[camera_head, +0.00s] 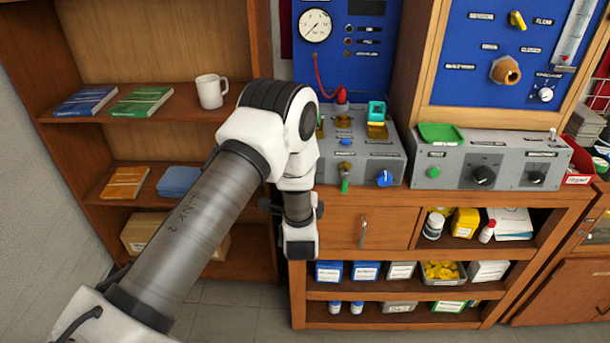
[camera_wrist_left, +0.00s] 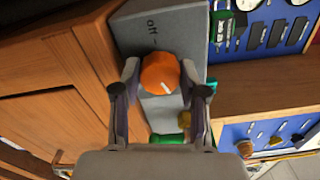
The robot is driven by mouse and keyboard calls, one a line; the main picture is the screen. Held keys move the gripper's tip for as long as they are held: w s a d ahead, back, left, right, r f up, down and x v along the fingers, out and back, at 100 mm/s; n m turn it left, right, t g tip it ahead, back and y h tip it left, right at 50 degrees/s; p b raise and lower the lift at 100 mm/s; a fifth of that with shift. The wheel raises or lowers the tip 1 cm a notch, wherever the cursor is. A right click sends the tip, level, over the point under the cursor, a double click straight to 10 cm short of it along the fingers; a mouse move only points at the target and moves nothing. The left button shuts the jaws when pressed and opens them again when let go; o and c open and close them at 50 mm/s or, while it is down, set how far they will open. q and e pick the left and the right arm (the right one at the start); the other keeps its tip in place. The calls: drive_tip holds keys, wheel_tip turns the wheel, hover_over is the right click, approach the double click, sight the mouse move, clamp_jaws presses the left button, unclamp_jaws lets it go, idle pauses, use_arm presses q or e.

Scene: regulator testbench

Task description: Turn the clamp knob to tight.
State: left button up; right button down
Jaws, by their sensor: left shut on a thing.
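In the left wrist view an orange round knob (camera_wrist_left: 158,72) with a short white mark sits on the face of a grey box (camera_wrist_left: 176,32). Lettering that seems to read "off", with a short line, is printed sideways beside it. My left gripper (camera_wrist_left: 160,82) has its two fingers on either side of the knob and is shut on it. In the head view my left arm reaches to the left end of a grey bench box (camera_head: 362,150). The arm hides the orange knob and the fingertips there. My right gripper is not in view.
The bench box carries a blue knob (camera_head: 384,178), a green-tipped lever (camera_head: 345,184) and a teal part (camera_head: 376,111). A second grey box (camera_head: 485,160) with black knobs stands to its right. Shelves with books and a white mug (camera_head: 211,91) are at left.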

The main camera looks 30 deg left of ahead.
use_arm(q)
drive_tip(key=m+p, duration=0.1)
drive_tip(key=m, duration=0.3)
drive_tip(key=shift+w+r+p, duration=0.1)
drive_tip(key=shift+p, duration=0.25)
idle(0.3)
drive_tip(key=o, duration=0.9)
drive_tip(key=shift+c, duration=0.2)
drive_tip(key=v, duration=1.2)
drive_tip(key=shift+f, duration=0.2)
